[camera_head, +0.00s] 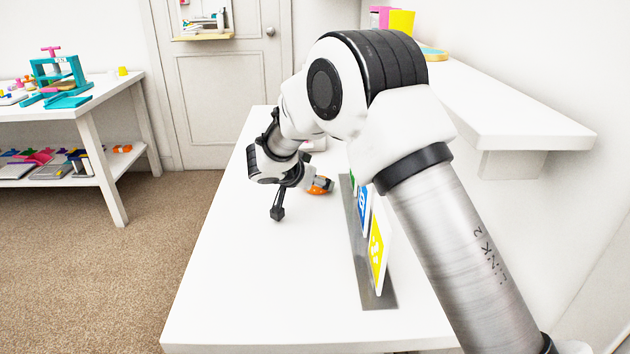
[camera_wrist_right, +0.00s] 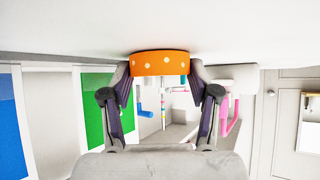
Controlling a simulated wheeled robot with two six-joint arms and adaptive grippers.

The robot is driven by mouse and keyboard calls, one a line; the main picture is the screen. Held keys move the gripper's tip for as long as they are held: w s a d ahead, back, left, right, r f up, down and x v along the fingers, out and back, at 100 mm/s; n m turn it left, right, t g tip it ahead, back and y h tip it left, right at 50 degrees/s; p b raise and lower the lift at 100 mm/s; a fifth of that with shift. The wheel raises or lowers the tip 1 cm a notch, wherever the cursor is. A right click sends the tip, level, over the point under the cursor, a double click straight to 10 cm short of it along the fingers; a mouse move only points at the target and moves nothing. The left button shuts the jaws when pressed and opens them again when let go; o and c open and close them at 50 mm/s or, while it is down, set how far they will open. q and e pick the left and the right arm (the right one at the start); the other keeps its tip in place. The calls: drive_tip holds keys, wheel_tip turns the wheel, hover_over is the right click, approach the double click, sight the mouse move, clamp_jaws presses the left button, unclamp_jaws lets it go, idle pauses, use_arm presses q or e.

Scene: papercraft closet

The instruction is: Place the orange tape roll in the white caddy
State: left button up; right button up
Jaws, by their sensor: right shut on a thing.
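The orange tape roll (camera_head: 320,185) with pale dots is at the right gripper on the white table, near the upright signs. It also shows in the right wrist view (camera_wrist_right: 160,63), between the two fingertips. My right gripper (camera_head: 299,198) is shut on the roll, which sits at or very near the table surface; I cannot tell whether it touches. A whitish object (camera_head: 315,144) beyond the gripper is mostly hidden by my arm; I cannot tell whether it is the white caddy. My left gripper is out of view.
A grey strip (camera_head: 378,292) holds upright signs, including a yellow one (camera_head: 377,250) and a blue one (camera_head: 363,207), right of the gripper. The near left part of the white table (camera_head: 250,290) is clear. A white shelf (camera_head: 500,110) juts out at the right.

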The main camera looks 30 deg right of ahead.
drive_tip(key=shift+s+f+b, duration=0.1)
drive_tip(key=shift+f+b, duration=0.05)
drive_tip(key=shift+b, duration=0.2)
drive_tip(key=o, duration=0.9)
drive_tip(key=shift+c, duration=0.2)
